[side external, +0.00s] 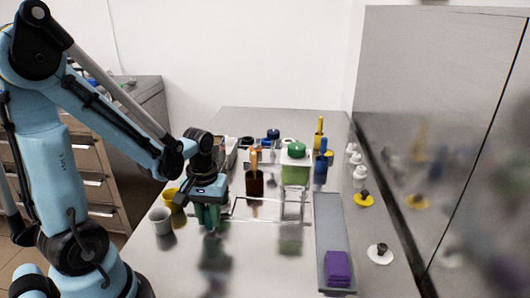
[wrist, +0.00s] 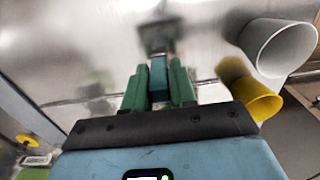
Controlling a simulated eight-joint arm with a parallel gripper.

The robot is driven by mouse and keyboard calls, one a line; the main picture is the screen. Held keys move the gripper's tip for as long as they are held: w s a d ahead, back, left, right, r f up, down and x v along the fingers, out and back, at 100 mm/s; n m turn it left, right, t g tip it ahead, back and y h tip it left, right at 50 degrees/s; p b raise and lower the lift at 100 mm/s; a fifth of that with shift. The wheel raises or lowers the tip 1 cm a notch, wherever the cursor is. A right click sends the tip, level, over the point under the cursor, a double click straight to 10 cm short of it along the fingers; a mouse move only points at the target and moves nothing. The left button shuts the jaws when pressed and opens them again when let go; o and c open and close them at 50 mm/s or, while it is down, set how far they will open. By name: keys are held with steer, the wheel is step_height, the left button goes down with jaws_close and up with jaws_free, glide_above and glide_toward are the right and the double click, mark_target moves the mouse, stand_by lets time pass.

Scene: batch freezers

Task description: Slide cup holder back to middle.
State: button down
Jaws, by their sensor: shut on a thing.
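My gripper (side external: 208,216) is low over the steel table, at the left end of a clear, pale-edged frame (side external: 270,219) that may be the cup holder. In the wrist view my gripper's green fingers (wrist: 158,85) are closed around a small teal block (wrist: 158,72). I cannot tell whether this block belongs to the cup holder. A dark square patch beyond it is blurred. A white cup (side external: 160,221) and a yellow cup (side external: 171,200) stand left of my gripper; the wrist view also shows the white cup (wrist: 280,45) and yellow cup (wrist: 252,98).
A grey strip tray (side external: 331,225) holds a purple folded cloth (side external: 338,268). The front table is clear.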

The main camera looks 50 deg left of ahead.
steer(key=w+d, duration=0.6)
steer(key=c, duration=1)
jaws_free()
step_height(320, 180, up, 12)
steer(key=shift+s, duration=0.1)
